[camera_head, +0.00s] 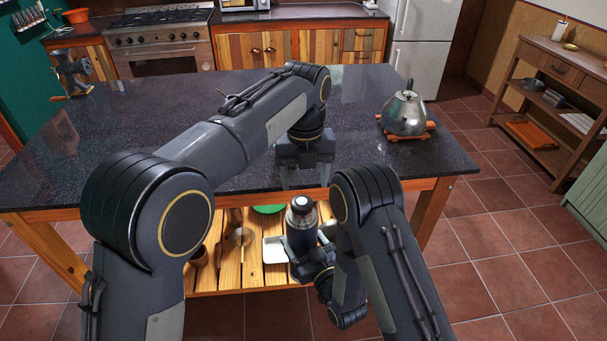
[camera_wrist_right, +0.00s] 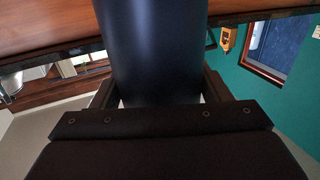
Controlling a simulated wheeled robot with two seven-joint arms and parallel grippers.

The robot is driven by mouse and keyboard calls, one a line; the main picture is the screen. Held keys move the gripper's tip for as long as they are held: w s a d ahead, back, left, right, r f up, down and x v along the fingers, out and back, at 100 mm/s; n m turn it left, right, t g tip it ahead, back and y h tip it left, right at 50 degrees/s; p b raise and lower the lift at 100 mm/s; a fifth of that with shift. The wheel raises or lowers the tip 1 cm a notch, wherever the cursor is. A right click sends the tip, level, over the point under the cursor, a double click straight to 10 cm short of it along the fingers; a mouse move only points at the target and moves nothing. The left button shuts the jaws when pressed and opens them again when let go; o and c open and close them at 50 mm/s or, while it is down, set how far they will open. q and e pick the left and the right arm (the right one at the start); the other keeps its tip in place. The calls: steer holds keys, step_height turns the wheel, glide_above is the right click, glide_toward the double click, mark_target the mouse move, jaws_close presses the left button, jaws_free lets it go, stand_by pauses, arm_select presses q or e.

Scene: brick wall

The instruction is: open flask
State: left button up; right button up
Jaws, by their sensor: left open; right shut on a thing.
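The flask (camera_head: 301,232) is dark blue with a metal collar and a black top, and it stands upright in front of the table's front edge. My right gripper (camera_head: 306,266) is shut on its body. In the right wrist view the flask (camera_wrist_right: 152,50) fills the middle between the two fingers of my right gripper (camera_wrist_right: 160,90). My left gripper (camera_head: 304,178) is open and empty, pointing down at the table's front edge, above the flask's top and apart from it.
The dark stone table (camera_head: 120,120) lies in front of me. A kettle (camera_head: 405,113) sits on a wooden trivet at its right, and a meat grinder (camera_head: 70,72) stands at its left. The slatted lower shelf (camera_head: 253,275) holds a green bowl (camera_head: 269,209) and white dishes (camera_head: 274,250).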

mark_target(304, 200)
arm_select(q)
step_height(304, 200, down, 8)
steer(key=shift+r, duration=0.2)
steer(key=shift+c, duration=0.4)
